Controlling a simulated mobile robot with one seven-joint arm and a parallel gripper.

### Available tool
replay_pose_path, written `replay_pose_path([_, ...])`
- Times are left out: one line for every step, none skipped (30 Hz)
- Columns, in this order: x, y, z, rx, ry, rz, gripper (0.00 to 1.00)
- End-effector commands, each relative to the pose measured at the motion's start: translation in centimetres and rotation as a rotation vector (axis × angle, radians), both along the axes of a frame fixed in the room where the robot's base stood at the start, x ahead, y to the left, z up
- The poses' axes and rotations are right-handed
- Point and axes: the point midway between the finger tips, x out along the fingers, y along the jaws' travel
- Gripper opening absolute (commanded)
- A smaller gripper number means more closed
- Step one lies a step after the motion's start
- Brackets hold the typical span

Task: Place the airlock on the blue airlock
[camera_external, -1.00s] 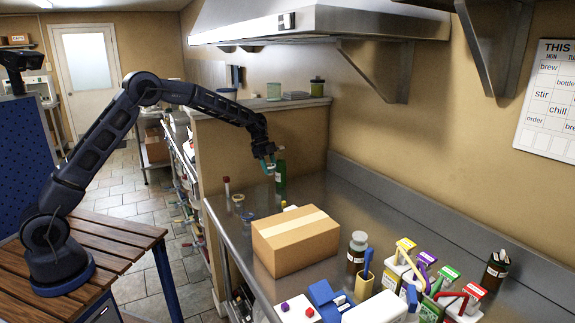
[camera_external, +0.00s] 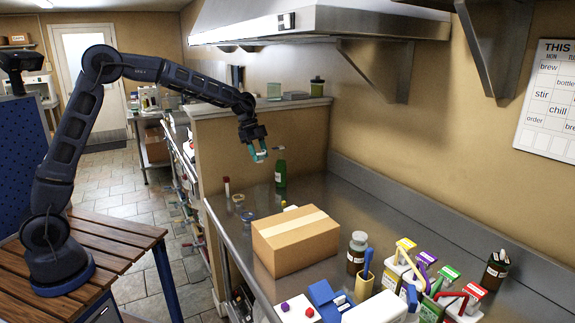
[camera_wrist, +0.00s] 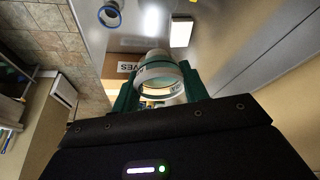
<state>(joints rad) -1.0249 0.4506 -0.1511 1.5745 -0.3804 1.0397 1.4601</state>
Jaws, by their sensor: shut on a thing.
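My gripper (camera_external: 259,155), with green fingers, is shut on a pale, ring-shaped airlock (camera_wrist: 158,70) and holds it in the air above the far left part of the steel counter. In the wrist view the airlock sits between both fingers, with its round opening showing. The blue airlock (camera_external: 248,217) stands on the counter near its left edge, below my gripper and a little to its left. It also shows in the wrist view as a blue ring (camera_wrist: 110,13) at the top left, apart from the held airlock.
A similar small piece with a yellowish rim (camera_external: 238,198) and a red-topped tube (camera_external: 227,186) stand near the blue airlock. A green bottle (camera_external: 281,174) stands behind. A cardboard box (camera_external: 296,241) sits to the right. Bottles and coloured cartons crowd the counter's near right.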

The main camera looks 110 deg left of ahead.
Motion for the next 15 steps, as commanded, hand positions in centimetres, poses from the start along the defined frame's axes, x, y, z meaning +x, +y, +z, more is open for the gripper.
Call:
replay_pose_path([-0.2, -1.7, 0.4, 0.001, 0.0, -0.003, 0.22])
replay_pose_path([-0.3, -2.7, 0.6, 0.002, 0.0, -0.002, 0.22])
replay_pose_path([-0.4, -3.9, 0.7, 0.002, 0.001, -0.003, 0.22])
replay_pose_path([-0.5, -4.8, 0.8, 0.002, 0.002, -0.003, 0.22])
replay_pose_path([-0.6, -5.6, 0.8, 0.003, 0.003, -0.003, 0.22])
replay_pose_path([-0.8, -6.7, 0.9, 0.003, 0.005, -0.003, 0.22])
replay_pose_path([-0.9, -7.4, 0.9, 0.003, 0.006, -0.003, 0.22])
replay_pose_path([-1.0, -8.1, 1.0, 0.004, 0.007, -0.004, 0.22])
replay_pose_path([-1.1, -8.9, 1.0, 0.006, 0.007, -0.003, 0.22])
replay_pose_path([-1.2, -9.4, 1.0, 0.006, 0.008, -0.003, 0.22])
replay_pose_path([-1.3, -9.8, 1.0, 0.006, 0.009, -0.003, 0.22])
replay_pose_path([-1.4, -10.4, 1.0, 0.006, 0.011, -0.004, 0.22])
replay_pose_path([-1.5, -10.6, 1.0, 0.007, 0.011, -0.003, 0.22])
replay_pose_path([-1.5, -10.9, 1.0, 0.008, 0.012, -0.003, 0.22])
replay_pose_path([-1.6, -11.1, 0.9, 0.007, 0.012, -0.004, 0.22])
